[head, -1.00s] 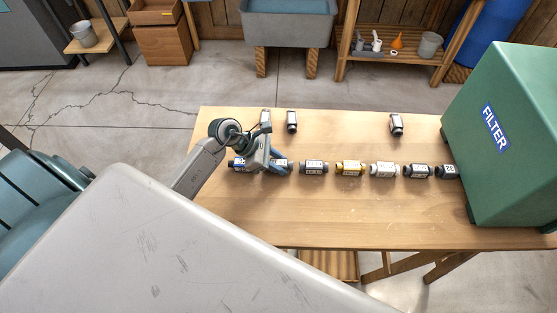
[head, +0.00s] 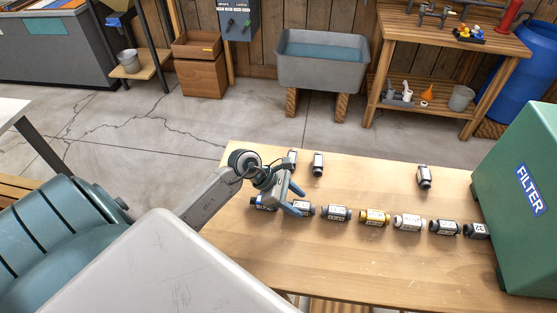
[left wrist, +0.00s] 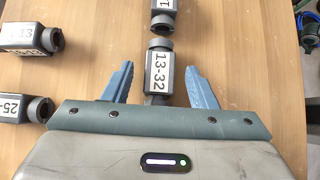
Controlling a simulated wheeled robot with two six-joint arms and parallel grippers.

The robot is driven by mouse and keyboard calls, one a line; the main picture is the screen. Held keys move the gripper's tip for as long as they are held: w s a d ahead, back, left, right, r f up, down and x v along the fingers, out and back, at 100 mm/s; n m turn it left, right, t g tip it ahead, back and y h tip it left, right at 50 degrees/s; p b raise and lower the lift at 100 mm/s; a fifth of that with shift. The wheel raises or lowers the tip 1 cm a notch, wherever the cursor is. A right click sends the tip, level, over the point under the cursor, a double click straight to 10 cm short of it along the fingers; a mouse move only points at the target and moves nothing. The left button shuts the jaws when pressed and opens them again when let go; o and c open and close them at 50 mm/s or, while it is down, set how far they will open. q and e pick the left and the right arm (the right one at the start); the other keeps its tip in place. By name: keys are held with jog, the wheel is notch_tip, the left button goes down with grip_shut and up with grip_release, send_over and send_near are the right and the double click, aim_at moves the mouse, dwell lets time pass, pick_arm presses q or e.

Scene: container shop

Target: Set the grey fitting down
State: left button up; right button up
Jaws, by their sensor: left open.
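A grey fitting (left wrist: 158,72) labelled 13-32 lies on the wooden table between the two blue fingers of my left gripper (left wrist: 158,66) in the left wrist view. The fingers are open, with a gap on each side of the fitting. In the head view the left gripper (head: 293,198) is at the left end of the front row, over the grey fitting (head: 305,209), which it partly covers. My right gripper is not in view.
Along the row to the right are another grey fitting (head: 336,213), a yellow one (head: 374,217), a white one (head: 407,222) and dark ones (head: 444,228). Others lie behind, including one (head: 318,164) near the gripper. A green FILTER box (head: 530,200) stands at right. The table front is clear.

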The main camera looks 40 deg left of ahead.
pick_arm(q)
jog(key=b+v, duration=0.2)
jog(key=v, duration=0.6)
jog(key=shift+a+f, duration=0.1)
jog(key=shift+a, duration=0.05)
jog(key=shift+v, duration=0.85)
